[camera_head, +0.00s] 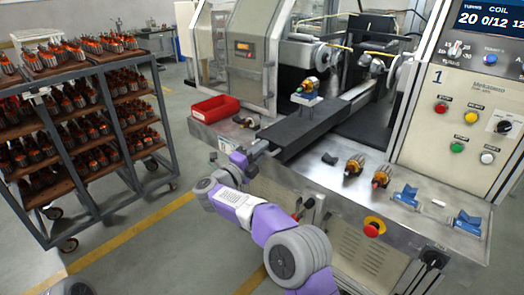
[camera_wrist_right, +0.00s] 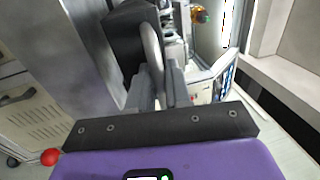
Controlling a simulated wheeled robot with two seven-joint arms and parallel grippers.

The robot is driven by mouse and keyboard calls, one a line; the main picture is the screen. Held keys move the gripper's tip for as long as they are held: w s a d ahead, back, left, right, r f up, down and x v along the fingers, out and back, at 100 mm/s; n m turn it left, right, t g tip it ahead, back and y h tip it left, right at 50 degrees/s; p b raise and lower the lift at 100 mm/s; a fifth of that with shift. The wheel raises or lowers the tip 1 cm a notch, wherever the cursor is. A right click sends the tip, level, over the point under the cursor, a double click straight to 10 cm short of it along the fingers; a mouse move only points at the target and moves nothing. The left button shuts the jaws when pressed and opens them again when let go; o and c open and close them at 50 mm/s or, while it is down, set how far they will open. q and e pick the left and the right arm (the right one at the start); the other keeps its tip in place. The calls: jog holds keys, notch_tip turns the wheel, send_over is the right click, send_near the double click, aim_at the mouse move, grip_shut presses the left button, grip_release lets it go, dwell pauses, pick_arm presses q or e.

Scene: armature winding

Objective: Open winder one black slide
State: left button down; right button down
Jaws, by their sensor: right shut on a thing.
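The black slide (camera_head: 318,122) is a long dark bar lying on the steel bench of winder one, running from the near left up toward the winding heads. My right gripper (camera_head: 262,148) is at its near-left end, shut on the slide's end part; the exact grip is small in the head view. In the right wrist view my gripper's fingers (camera_wrist_right: 163,88) are close together, with a dark part of the slide (camera_wrist_right: 128,40) just beyond them. An armature on a small holder (camera_head: 307,88) stands over the slide's far part. My left gripper is not in view.
A red bin (camera_head: 215,108) stands left of the slide. Two armatures (camera_head: 354,166) and blue holders (camera_head: 405,195) sit on the bench at right. A red stop button (camera_head: 374,226) is on the front edge. A rack (camera_head: 85,120) of armatures stands at left, with clear floor between.

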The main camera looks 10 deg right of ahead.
jog(key=c, duration=1.3)
grip_release()
jog(key=shift+o, duration=0.2)
jog(key=v, duration=0.7)
jog(key=shift+s+a+p, duration=0.2)
jog(key=shift+p, duration=0.2)
jog(key=shift+f, duration=0.2)
